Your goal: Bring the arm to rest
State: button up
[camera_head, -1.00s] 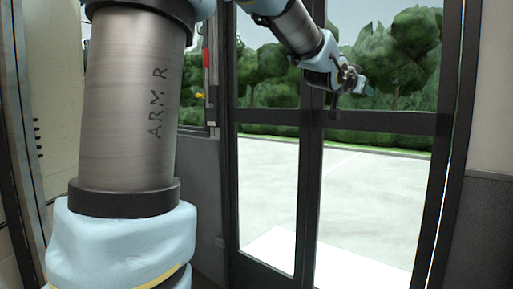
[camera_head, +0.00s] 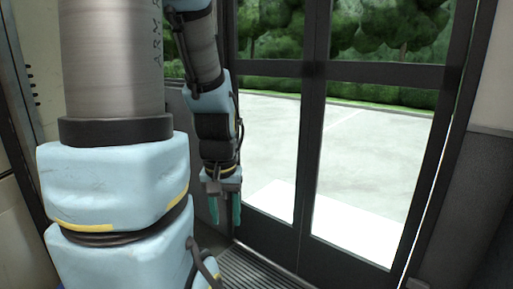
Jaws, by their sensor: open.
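My arm fills the left side of the view, with a large grey link and light blue joint covers close to the camera. Its far part hangs down in front of the left door leaf. My gripper (camera_head: 226,208) points downward at the end of it, with two teal fingers apart and nothing between them. It hangs above the floor, near the lower left of the glass door (camera_head: 313,150).
The glass double door is framed in dark metal and looks shut. Pavement and trees show through it. A ribbed floor strip (camera_head: 262,268) lies at its foot. A dark wall panel (camera_head: 478,215) stands at the right.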

notch_tip(320, 180, up, 22)
jog(key=p, duration=1.9)
jog(key=shift+w+f+p, duration=0.15)
jog(key=shift+w+p, duration=0.2)
jog(key=shift+d, duration=0.1)
